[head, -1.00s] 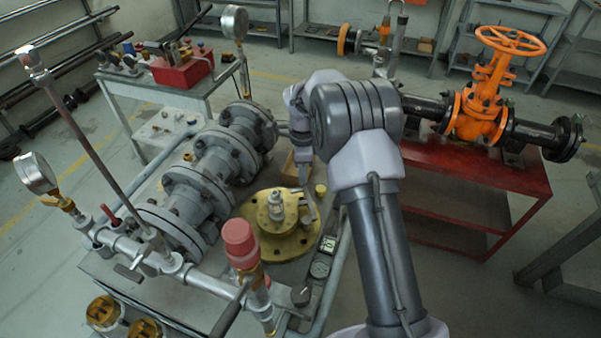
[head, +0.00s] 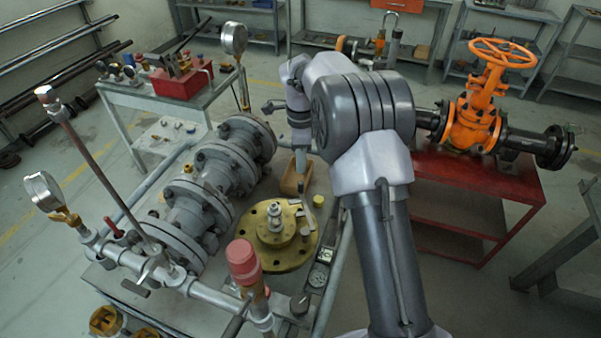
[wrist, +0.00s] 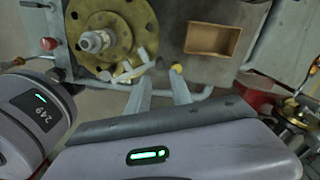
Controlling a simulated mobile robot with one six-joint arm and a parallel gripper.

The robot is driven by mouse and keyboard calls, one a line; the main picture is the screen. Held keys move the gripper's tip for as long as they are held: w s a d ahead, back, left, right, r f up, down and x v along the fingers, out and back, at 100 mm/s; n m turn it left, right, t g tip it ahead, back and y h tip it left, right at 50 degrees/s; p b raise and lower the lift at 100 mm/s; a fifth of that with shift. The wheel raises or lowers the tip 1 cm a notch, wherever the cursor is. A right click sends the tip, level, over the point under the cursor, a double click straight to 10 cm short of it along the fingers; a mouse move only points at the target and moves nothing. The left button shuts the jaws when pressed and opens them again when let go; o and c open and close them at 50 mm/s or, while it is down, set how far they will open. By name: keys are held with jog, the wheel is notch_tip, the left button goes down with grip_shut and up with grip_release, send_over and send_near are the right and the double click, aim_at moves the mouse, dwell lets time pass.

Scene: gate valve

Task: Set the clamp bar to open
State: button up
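The brass flange (head: 271,257) lies flat on the grey bench, with a bolt and nut at its centre. A small pale metal bar (head: 306,217), which looks like the clamp bar, sits at its right edge. In the wrist view the bar (wrist: 130,73) shows as pale pieces at the flange's lower right rim.
A wooden box (head: 295,178) and a yellow knob (head: 318,201) are close to my gripper. Grey flanged pipework (head: 195,203) stands left of the flange. A red-capped post (head: 242,262) rises in front. An orange valve (head: 475,118) stands on the red table at right.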

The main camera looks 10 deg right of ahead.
notch_tip(320, 180, up, 7)
jog(key=p, duration=0.1)
jog(key=shift+p, duration=0.3)
